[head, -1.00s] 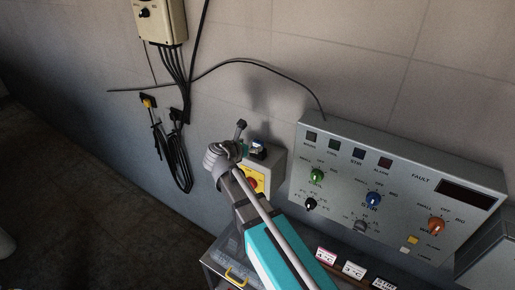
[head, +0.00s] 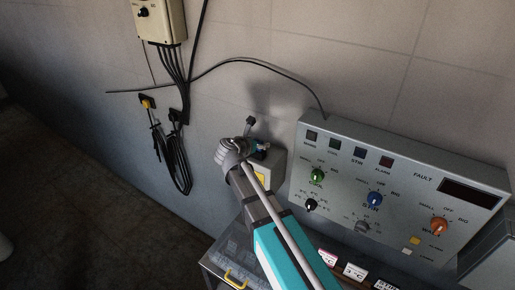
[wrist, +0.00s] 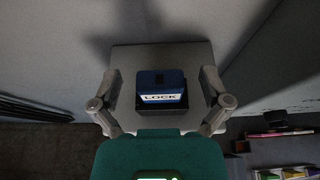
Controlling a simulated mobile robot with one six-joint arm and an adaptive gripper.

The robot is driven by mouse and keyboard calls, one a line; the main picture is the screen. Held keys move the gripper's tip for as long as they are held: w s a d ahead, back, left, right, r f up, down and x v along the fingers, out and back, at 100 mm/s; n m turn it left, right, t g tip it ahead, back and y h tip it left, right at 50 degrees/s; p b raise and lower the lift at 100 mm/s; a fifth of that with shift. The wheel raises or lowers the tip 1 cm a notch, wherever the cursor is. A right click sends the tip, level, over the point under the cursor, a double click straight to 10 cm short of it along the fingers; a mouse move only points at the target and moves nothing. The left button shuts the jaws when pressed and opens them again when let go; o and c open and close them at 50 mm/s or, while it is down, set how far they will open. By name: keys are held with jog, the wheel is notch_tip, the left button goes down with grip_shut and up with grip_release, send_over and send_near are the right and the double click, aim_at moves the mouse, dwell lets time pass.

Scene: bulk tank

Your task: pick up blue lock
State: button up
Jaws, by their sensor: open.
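The blue lock (wrist: 161,86), with a white label reading LOCK, sits on top of a grey box (wrist: 196,58) in the wrist view. My gripper (wrist: 160,108) is open, with one finger on each side of the lock and gaps between them and it. In the head view my gripper (head: 258,138) is at the top of the grey box (head: 270,172) on the wall. The lock is mostly hidden there behind my wrist and gripper.
A control panel (head: 345,137) with coloured knobs is to the right of the box. A dark cable (head: 268,66) runs along the wall above. Below stands a cart with a yellow handle (head: 235,279) and label cards (head: 355,271). Black cables (head: 177,163) hang at left.

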jog(key=shift+c, duration=0.2)
jog(key=c, duration=1.3)
jog(key=shift+o, duration=0.2)
jog(key=shift+r, duration=0.15)
notch_tip(320, 180, up, 2)
jog(key=shift+r+p, duration=0.1)
jog(key=shift+p, duration=1.05)
jog(key=s+d+r+p, duration=0.1)
jog(key=s+r+p, duration=0.9)
jog(key=s, duration=0.4)
jog(key=shift+d+r+p, duration=0.25)
jog(key=shift+r+p, duration=0.05)
jog(key=shift+p, duration=0.05)
